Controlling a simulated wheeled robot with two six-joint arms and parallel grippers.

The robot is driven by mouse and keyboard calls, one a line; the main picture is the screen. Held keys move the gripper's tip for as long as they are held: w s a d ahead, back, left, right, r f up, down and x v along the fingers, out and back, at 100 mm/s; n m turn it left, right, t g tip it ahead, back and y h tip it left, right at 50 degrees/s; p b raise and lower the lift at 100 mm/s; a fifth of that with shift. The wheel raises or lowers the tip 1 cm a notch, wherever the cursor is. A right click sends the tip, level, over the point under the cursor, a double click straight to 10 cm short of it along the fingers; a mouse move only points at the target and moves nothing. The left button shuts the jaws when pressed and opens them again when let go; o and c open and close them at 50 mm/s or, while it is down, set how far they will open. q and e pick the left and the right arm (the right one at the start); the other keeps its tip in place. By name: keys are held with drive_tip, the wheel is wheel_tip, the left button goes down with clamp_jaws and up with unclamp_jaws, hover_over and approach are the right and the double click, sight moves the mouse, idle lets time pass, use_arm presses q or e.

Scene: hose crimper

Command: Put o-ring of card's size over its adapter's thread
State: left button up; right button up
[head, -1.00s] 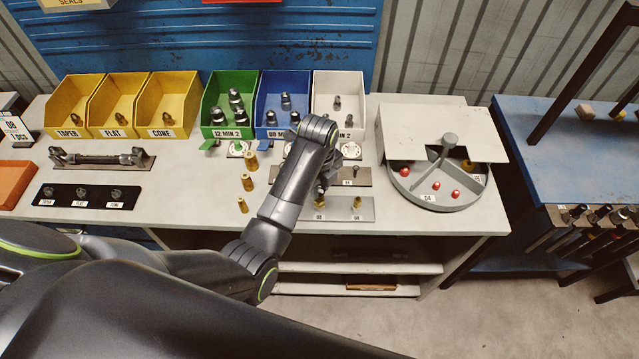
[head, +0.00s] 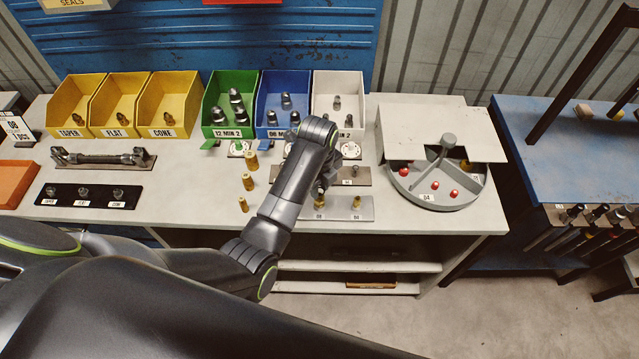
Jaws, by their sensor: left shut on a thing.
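The small white card (head: 17,129) stands at the far left; its size seems to read 06 or 08. A grey plate (head: 366,216) at the front middle of the bench holds two upright brass adapters, a left one (head: 319,204) and a right one (head: 356,203), with small labels in front. My left gripper (head: 321,190) points down just above or behind the left adapter. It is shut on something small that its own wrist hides. No o-ring can be made out between the fingers. I do not see my right gripper.
A round grey tray (head: 440,203) with red pieces, partly under a pale cover (head: 445,130), stands right of the plate. Three loose brass fittings (head: 248,182) stand left of my arm. Yellow bins (head: 167,105), a green bin (head: 229,105) and a blue bin (head: 284,100) line the back.

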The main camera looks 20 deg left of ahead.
drive_tip(key=shift+d, duration=0.15)
idle(0.4)
use_arm(q)
drive_tip(key=shift+f+b, duration=0.3)
drive_tip(key=shift+f, duration=0.65)
use_arm(e)
drive_tip(key=shift+f, duration=0.25)
use_arm(q)
drive_tip(key=o, duration=1)
